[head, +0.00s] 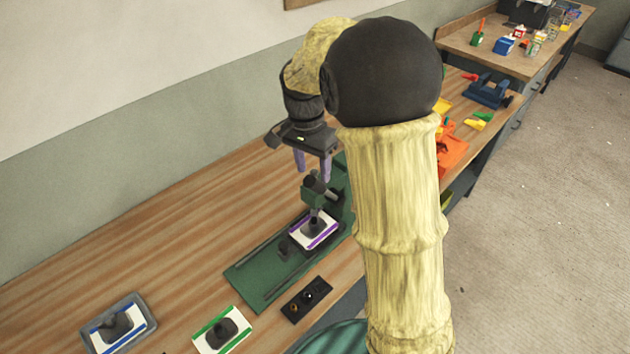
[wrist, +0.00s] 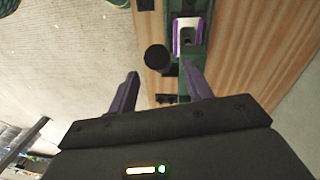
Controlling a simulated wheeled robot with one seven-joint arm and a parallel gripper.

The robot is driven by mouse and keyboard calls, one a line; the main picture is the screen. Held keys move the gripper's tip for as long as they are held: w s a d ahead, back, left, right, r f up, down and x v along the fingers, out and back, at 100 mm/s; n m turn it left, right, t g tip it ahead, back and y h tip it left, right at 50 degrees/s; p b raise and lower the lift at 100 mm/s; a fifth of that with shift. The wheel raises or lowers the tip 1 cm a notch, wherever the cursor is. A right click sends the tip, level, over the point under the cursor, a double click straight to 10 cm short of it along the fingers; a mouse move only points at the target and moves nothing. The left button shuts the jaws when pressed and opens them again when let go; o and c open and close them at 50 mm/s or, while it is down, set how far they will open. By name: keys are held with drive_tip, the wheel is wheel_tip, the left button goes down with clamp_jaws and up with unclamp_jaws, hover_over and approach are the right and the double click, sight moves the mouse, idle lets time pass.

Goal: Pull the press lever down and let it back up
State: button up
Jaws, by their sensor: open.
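The press stands on a green base plate (head: 250,283) on the wooden bench, with a dark green upright (head: 335,192). A white mould with purple edges (head: 304,238) sits under its head; it also shows in the wrist view (wrist: 176,48). My gripper (head: 313,168) is above the press, purple fingers apart and pointing down, with nothing held. In the wrist view a round black knob, seemingly the lever's end (wrist: 157,58), appears just beyond and between the open fingertips (wrist: 161,72). I cannot tell whether they touch. My arm hides part of the press in the head view.
A blue-edged mould in a grey tray (head: 150,305) and a green-edged mould (head: 204,343) lie at the front left. A small black plate with knobs (head: 318,289) lies beside the press base. Orange parts (head: 452,155) and a blue fixture (head: 488,92) are farther right.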

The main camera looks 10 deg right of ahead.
sight(315, 185)
drive_tip(key=f, duration=0.5)
drive_tip(key=shift+s+d+f+p, duration=0.2)
drive_tip(key=shift+s+f+p, duration=0.05)
drive_tip(key=shift+p, duration=0.15)
clamp_jaws()
